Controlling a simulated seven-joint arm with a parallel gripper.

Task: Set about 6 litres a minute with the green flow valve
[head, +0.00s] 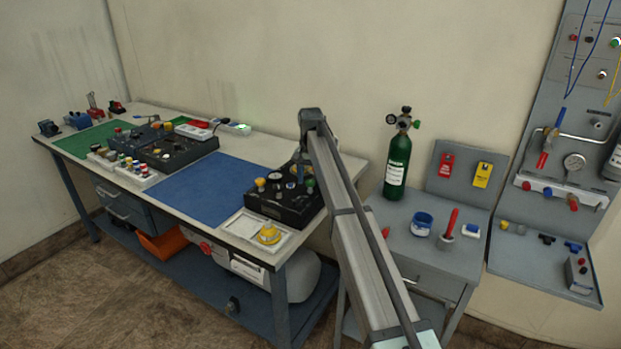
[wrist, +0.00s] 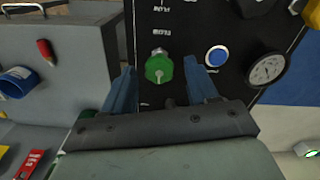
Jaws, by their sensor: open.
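The green flow valve (wrist: 159,70) is a round knob with a pale line on its face, mounted on a black panel box (head: 267,206). It also shows in the head view (head: 310,183) at the box's right side. My gripper (wrist: 160,66) is open, with one blue finger on each side of the green knob in the wrist view. I see gaps between fingers and knob, and cannot tell how far above it they are. In the head view my gripper (head: 301,172) is over the box and partly hidden by my arm. A round white-faced gauge (wrist: 268,69) is on the panel; its reading is too small to tell.
A blue button (wrist: 217,56) sits close to the right finger, between valve and gauge. A green oxygen cylinder (head: 397,168) stands on the grey side table (head: 430,250). A blue mat (head: 205,188) lies clear left of the box. A white tray (head: 243,226) holds a yellow part in front.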

